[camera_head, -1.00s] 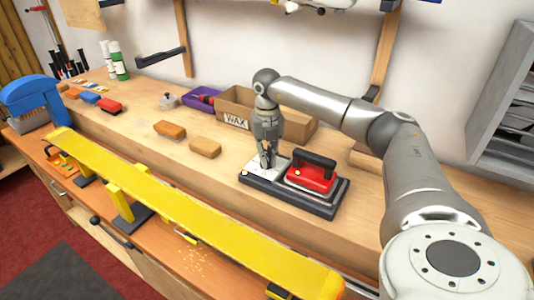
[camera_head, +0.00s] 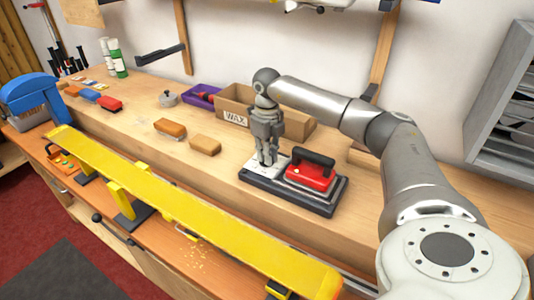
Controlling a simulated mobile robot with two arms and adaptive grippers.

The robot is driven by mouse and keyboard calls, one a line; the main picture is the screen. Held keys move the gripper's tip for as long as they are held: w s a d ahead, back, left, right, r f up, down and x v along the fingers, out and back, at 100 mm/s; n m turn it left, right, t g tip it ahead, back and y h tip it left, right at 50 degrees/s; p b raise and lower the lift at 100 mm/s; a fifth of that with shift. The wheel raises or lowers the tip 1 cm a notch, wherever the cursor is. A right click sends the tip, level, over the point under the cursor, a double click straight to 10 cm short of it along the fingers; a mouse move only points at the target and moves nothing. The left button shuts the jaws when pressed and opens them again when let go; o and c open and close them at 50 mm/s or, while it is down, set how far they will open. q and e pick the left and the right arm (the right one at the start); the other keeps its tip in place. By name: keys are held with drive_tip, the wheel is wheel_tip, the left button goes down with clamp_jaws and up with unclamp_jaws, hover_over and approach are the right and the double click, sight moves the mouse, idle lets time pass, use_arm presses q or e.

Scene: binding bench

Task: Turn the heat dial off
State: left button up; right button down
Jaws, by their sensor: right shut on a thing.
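My right gripper (camera_head: 267,162) comes down from above, its fingers shut at the white control plate (camera_head: 253,171) on the left part of a dark base (camera_head: 310,202). The heat dial is hidden between or behind the fingertips, so I cannot see its setting. A red iron (camera_head: 311,173) with a black handle rests upright on the right part of the same base, close beside the gripper. My left gripper is not in view.
A cardboard box marked WAX (camera_head: 235,117) stands behind the gripper, with a purple tray (camera_head: 201,93) beside it. Orange-brown blocks (camera_head: 205,145) lie to the left. A long yellow ski (camera_head: 190,215) runs along the bench front. Bare bench lies between ski and base.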

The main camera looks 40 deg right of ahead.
drive_tip(key=shift+r, duration=0.1)
drive_tip(key=c, duration=1.5)
unclamp_jaws()
wheel_tip(320, 180, up, 12)
